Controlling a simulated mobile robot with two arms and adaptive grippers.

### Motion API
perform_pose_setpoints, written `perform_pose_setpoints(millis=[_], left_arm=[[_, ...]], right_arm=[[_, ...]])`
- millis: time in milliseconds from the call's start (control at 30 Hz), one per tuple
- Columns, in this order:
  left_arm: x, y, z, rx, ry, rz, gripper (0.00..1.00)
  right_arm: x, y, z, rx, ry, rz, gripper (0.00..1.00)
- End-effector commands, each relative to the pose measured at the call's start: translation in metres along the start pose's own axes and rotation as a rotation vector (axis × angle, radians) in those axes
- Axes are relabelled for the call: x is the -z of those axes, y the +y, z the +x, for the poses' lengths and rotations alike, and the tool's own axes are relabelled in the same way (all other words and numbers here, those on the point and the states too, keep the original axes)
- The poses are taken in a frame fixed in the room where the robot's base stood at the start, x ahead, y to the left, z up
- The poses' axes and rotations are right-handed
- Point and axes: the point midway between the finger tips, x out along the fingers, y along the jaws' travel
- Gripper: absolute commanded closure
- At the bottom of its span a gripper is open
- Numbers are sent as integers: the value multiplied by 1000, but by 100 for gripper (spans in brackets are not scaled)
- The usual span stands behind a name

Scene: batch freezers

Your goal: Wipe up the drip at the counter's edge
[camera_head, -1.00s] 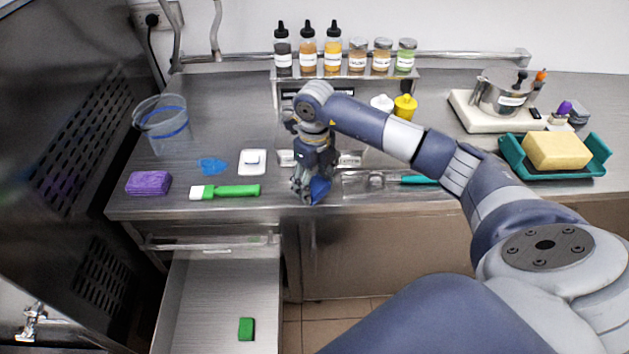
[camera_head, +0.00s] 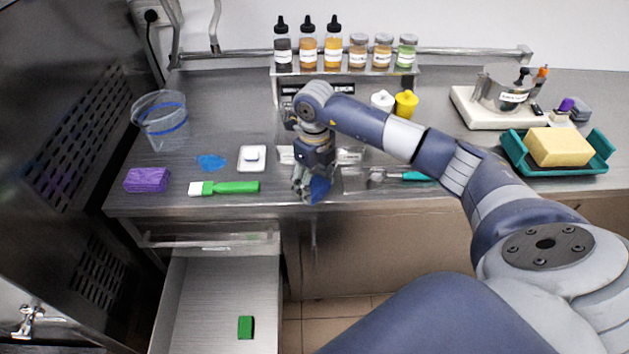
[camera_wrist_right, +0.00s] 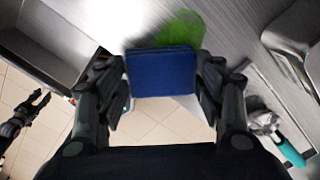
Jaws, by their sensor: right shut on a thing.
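My right gripper (camera_head: 308,192) is at the counter's front edge, shut on a blue block-like pad (camera_head: 321,187). In the right wrist view the blue pad (camera_wrist_right: 162,72) sits between both fingers. A translucent green patch (camera_wrist_right: 184,27) lies on the steel counter (camera_wrist_right: 232,30) just beyond the pad in that view. The pad hides part of it, and in the head view my arm and gripper cover that spot. I cannot tell whether the pad touches the counter. My left gripper (camera_wrist_right: 38,102) shows at the left of the wrist view, fingers apart and empty.
A green brush (camera_head: 228,187), a purple sponge (camera_head: 147,180) and a white dish (camera_head: 252,157) lie left of my right gripper. A teal-handled tool (camera_head: 416,176) lies right. Below the counter, an open drawer (camera_head: 205,300) holds a green block (camera_head: 246,327).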

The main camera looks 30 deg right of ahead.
Motion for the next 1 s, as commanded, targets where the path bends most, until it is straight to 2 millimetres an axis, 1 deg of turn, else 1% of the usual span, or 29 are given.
perform_pose_setpoints(millis=[267, 367, 700, 1000], left_arm=[[-1, 0, 5, 0, 0, 0, 63], [-1, 0, 6, 0, -1, 0, 63], [-3, 0, 23, 0, -1, 0, 63], [-3, 0, 29, 0, -1, 0, 63]], right_arm=[[0, 0, 6, 0, 0, 0, 57], [-1, -1, 6, 0, -1, 1, 57], [-21, -20, 6, 1, 0, 2, 57], [-29, -29, 5, 0, 0, 1, 57]])
